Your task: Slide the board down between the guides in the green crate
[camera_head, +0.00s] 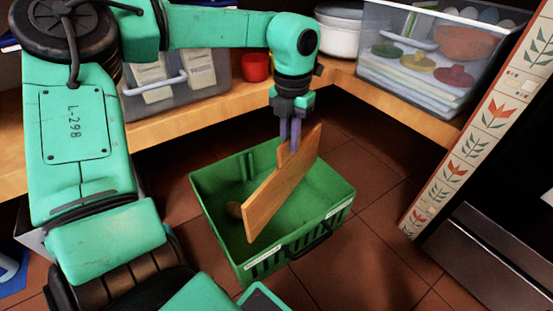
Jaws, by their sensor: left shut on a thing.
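The wooden board (279,193) is a flat, light brown panel, held on edge and slanting across the opening of the green crate (205,202). My left gripper (289,140) points down and is shut on the board's upper edge near its far end. The board's top rises above the crate's back rim. I cannot tell how far its lower edge reaches into the crate. The board hides part of the crate's inside. My right gripper is not in view.
A wooden shelf (215,105) with bins and a red cup (256,67) runs behind; a patterned panel (470,140) is at right.

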